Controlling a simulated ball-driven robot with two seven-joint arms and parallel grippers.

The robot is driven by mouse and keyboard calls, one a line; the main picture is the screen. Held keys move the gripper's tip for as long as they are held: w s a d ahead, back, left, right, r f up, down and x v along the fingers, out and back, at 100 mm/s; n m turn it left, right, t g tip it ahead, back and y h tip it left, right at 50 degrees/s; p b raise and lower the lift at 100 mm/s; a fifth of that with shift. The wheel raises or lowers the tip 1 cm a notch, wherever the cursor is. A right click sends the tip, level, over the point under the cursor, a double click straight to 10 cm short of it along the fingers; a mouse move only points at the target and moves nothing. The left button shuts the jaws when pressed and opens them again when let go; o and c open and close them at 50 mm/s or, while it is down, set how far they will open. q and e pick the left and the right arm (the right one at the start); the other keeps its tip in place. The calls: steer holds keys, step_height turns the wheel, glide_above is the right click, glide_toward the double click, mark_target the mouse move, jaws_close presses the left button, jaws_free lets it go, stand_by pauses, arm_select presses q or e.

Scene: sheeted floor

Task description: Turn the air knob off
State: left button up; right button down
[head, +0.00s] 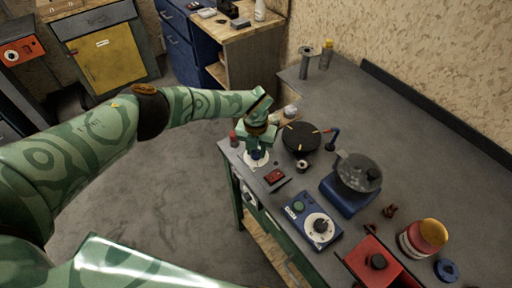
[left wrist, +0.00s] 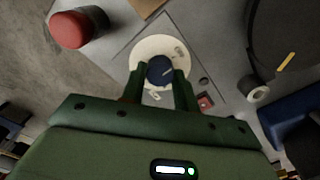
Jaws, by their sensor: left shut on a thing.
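The air knob is a dark blue round knob (left wrist: 160,70) on a white dial plate (left wrist: 148,46). In the head view the white dial (head: 263,163) sits near the left end of the bench, mostly under my gripper. My left gripper (head: 257,152) reaches down over it from above. In the left wrist view its two fingers (left wrist: 158,80) stand on either side of the blue knob and are shut on it. A short light pointer mark shows on the knob. My right gripper is out of both views.
A red-capped item (left wrist: 78,29) stands left of the dial. A small red switch (head: 274,176) lies to its right. A black round pan (head: 301,138), a blue box with a dial (head: 312,222) and a red box (head: 378,262) are further along the bench.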

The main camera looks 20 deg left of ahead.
mark_target(256, 152)
arm_select(q)
steer(key=shift+w, duration=0.1)
stand_by(0.4)
steer(key=o, duration=1)
step_height(256, 152, up, 16)
steer(key=p, duration=0.3)
steer(key=shift+r, duration=0.2)
